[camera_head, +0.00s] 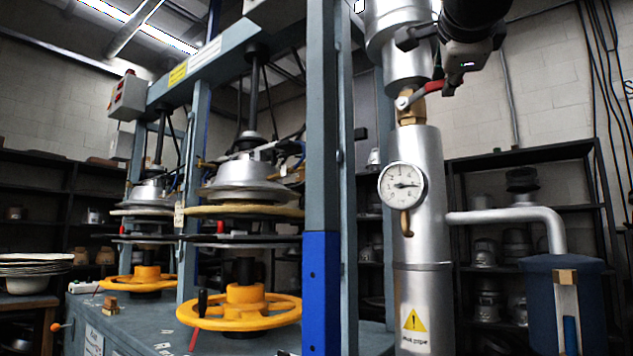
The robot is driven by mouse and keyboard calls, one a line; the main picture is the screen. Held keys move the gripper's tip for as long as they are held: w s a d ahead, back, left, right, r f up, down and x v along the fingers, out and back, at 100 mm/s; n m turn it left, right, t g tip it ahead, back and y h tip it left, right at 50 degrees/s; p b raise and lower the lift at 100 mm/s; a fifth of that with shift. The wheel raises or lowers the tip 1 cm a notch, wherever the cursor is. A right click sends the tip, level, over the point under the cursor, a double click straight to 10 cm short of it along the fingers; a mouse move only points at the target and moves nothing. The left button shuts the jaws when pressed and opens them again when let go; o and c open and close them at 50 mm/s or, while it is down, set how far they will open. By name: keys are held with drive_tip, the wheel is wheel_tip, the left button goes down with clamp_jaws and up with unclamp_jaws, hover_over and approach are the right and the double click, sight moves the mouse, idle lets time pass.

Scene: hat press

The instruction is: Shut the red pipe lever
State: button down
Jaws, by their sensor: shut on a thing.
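The red pipe lever (428,90) is at the upper right, on a brass valve (411,108) in the silver vertical pipe (417,164). It slants up and to the right from its pivot at the pipe. My gripper (436,68) comes in from the top right, at the lever's outer end, and is shut on it. The dark fingers hide the end of the lever, and the exact contact is hard to see.
A pressure gauge (402,185) sits on the pipe below the valve. A side pipe (510,215) bends right toward a blue tank (536,300). A blue-grey press frame (321,150) stands close on the left. Dark shelves (500,158) stand behind.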

drive_tip(key=shift+f, duration=0.15)
drive_tip(key=c, duration=1.6)
unclamp_jaws()
drive_tip(key=shift+o, duration=0.2)
drive_tip(key=v, duration=1.2)
drive_tip(key=shift+w, duration=0.1)
